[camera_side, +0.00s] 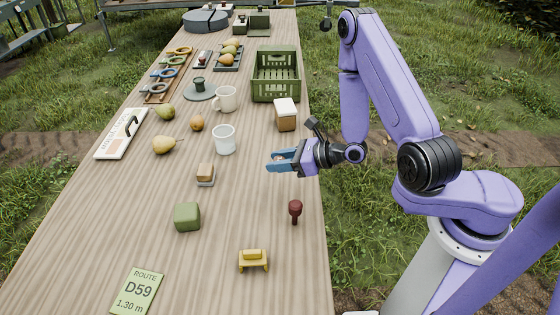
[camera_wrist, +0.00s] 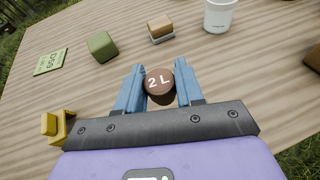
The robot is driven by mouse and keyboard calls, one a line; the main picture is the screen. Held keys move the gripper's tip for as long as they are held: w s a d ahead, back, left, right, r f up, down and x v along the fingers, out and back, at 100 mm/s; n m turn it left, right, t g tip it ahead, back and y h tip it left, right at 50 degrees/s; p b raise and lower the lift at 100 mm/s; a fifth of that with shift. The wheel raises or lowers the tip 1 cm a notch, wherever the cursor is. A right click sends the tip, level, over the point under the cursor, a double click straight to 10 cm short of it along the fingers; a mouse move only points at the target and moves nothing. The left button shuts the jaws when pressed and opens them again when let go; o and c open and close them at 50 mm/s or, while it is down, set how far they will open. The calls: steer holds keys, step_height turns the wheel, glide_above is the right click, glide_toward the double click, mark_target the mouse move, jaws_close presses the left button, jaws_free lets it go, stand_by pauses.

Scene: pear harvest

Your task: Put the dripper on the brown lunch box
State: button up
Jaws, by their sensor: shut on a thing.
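My gripper (camera_side: 281,160) is above the right edge of the table, its blue fingers closed around a small brown round piece marked "2 L", which I take for the dripper (camera_wrist: 159,83). In the side view the fingers mostly hide it. Two brown boxes stand on the table, and I cannot tell which is the brown lunch box. One is a brown box with a white top (camera_side: 286,116), beyond my gripper near the right edge. The other is a small brown block on a grey base (camera_side: 205,172), left of my gripper; it also shows in the wrist view (camera_wrist: 160,27).
A white cup (camera_side: 224,140) stands left of my gripper. A dark red knobbed object (camera_side: 295,209), a yellow stand (camera_side: 253,262) and a green box (camera_side: 187,217) are nearer the camera. A green crate (camera_side: 277,90) and pears (camera_side: 163,145) are farther back.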

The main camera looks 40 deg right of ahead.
steer(key=w+d+r, duration=0.3)
steer(key=d, duration=0.2)
steer(key=w+d+r+m+t+h, duration=0.1)
steer(key=w+d+r, duration=0.2)
steer(key=d, duration=0.3)
steer(key=shift+w+d+m, duration=0.15)
steer(key=shift+w+m, duration=0.15)
steer(key=d+r, duration=0.2)
steer(key=d, duration=0.1)
steer(key=w+d+r+m+h, duration=0.1)
steer(key=d+r, duration=0.1)
steer(key=d, duration=0.1)
steer(key=w+d+r+h, duration=0.1)
steer(key=d+r, duration=0.1)
steer(key=d, duration=0.2)
steer(key=shift+w+m+t, duration=0.2)
steer(key=shift+m+t, duration=0.1)
glide_above(285, 105)
steer(key=f, duration=0.9)
steer(key=shift+s+f, duration=0.15)
steer(key=shift+s, duration=0.1)
steer(key=shift+w+f, duration=0.2)
steer(key=shift+f, duration=1.6)
steer(key=shift+f, duration=0.1)
